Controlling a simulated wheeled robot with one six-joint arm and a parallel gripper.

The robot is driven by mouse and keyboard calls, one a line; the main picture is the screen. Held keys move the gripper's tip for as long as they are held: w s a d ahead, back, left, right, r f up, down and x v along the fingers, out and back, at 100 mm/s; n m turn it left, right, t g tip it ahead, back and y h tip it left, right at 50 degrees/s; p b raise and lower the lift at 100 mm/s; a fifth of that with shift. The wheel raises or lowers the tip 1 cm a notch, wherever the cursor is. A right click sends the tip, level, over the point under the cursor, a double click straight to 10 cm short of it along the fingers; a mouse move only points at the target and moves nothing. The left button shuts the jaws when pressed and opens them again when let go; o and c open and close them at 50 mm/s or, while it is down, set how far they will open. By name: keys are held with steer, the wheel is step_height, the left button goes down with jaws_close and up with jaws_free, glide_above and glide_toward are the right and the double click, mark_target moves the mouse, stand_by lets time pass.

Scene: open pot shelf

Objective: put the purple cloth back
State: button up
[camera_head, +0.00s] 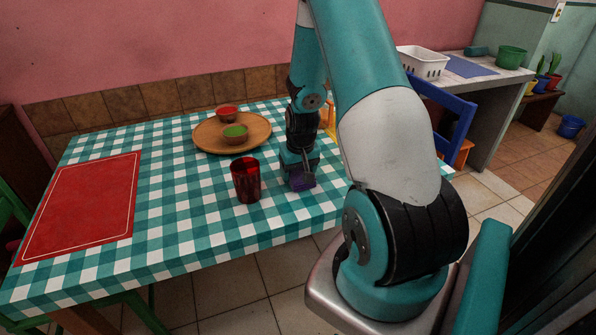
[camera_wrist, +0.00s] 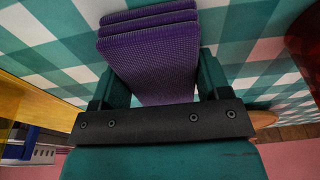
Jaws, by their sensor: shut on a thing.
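The purple cloth (camera_wrist: 152,60) is folded in layers and sits between the fingers of my gripper (camera_wrist: 155,88) in the wrist view. In the head view the cloth (camera_head: 302,182) shows just below my gripper (camera_head: 299,171), close over the checkered table (camera_head: 200,230). My gripper is shut on the cloth. I cannot tell whether the cloth touches the tabletop.
A red cup (camera_head: 246,180) stands just left of my gripper. A red placemat (camera_head: 80,207) lies at left. A counter behind holds a white basket (camera_head: 423,62) and a blue cloth (camera_head: 470,67).

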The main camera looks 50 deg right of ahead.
mark_target(301, 174)
steer(key=o, duration=0.9)
step_height(301, 174, up, 12)
steer(key=s, duration=0.2)
steer(key=w+a+r+n+y+p, duration=0.1)
steer(key=w+a+r+n, duration=0.15)
steer(key=a, duration=0.45)
steer(key=w+a+r+n+y, duration=0.1)
steer(key=a+r, duration=0.2)
steer(key=a, duration=0.5)
steer(key=s+a+r+n+y, duration=0.1)
steer(key=s+a+r+n, duration=0.1)
steer(key=s+a, duration=0.3)
steer(key=s+a+r+n+g+y, duration=0.1)
steer(key=s+a+r+n, duration=0.2)
steer(key=s+a, duration=0.3)
steer(key=s+a+r+n+y, duration=0.1)
steer(key=s+a+r+n, duration=0.2)
steer(key=a, duration=0.9)
steer(key=shift+s+a+r+n+g, duration=0.1)
steer(key=shift+s+n+g, duration=0.05)
steer(key=shift+s+n, duration=0.45)
steer(key=shift+s+a+n+g, duration=0.15)
steer(key=shift+s+n, duration=0.2)
steer(key=shift+s, duration=0.35)
